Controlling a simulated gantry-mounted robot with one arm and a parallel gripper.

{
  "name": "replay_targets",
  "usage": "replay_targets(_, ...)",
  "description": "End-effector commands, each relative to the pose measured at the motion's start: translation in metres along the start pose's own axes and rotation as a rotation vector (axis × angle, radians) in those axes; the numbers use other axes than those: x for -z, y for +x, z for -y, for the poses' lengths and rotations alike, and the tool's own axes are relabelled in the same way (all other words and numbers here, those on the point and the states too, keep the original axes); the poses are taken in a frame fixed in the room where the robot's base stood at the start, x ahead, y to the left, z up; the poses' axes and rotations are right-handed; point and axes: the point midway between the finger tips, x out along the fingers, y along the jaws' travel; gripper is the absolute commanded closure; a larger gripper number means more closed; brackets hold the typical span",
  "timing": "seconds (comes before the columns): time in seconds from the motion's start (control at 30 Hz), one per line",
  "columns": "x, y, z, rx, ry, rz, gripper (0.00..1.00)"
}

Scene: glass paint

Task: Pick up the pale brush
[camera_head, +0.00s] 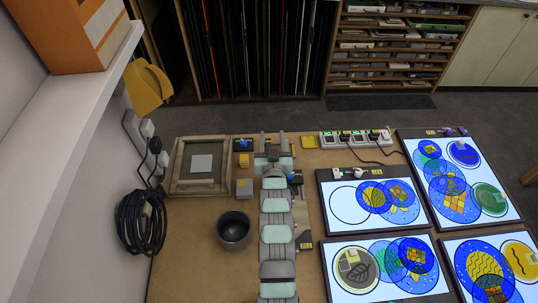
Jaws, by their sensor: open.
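My gripper (273,141) is at the far end of my arm, near the back of the wooden table, with its two fingers apart and pointing away toward the back edge. I see nothing held between them. I cannot make out a pale brush in this view. It may be hidden under my arm or be too small to tell. Small items lie close to the gripper: a blue piece on a dark base (243,145) and a yellow block (243,161) to its left, and a dark-blue item (298,178) partly hidden beside my arm on its right.
A wooden-framed tray (176,187), grey block (244,189) and dark bowl (233,231) stand left of my arm. A power strip (345,138) and lit panels (333,236) with coloured glass discs fill the right. A black cable coil (142,222) hangs at the left wall.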

Motion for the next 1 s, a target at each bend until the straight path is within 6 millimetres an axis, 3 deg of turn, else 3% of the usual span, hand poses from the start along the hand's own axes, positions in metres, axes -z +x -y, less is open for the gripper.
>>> replay_targets(0.03, -0.008, 0.013, 0.0, 0.003, 0.0, 0.071, 0.55)
replay_targets(0.17, -0.039, 0.03, -0.001, 0.012, -0.001, 0.303, 0.55)
replay_targets(0.43, -0.074, 0.022, 0.0, 0.032, 0.0, 0.646, 0.55)
replay_targets(0.67, -0.083, 0.02, 0.001, 0.038, 0.001, 0.718, 0.55)
replay_targets(1.0, -0.106, 0.048, 0.002, 0.036, 0.002, 0.715, 0.55)
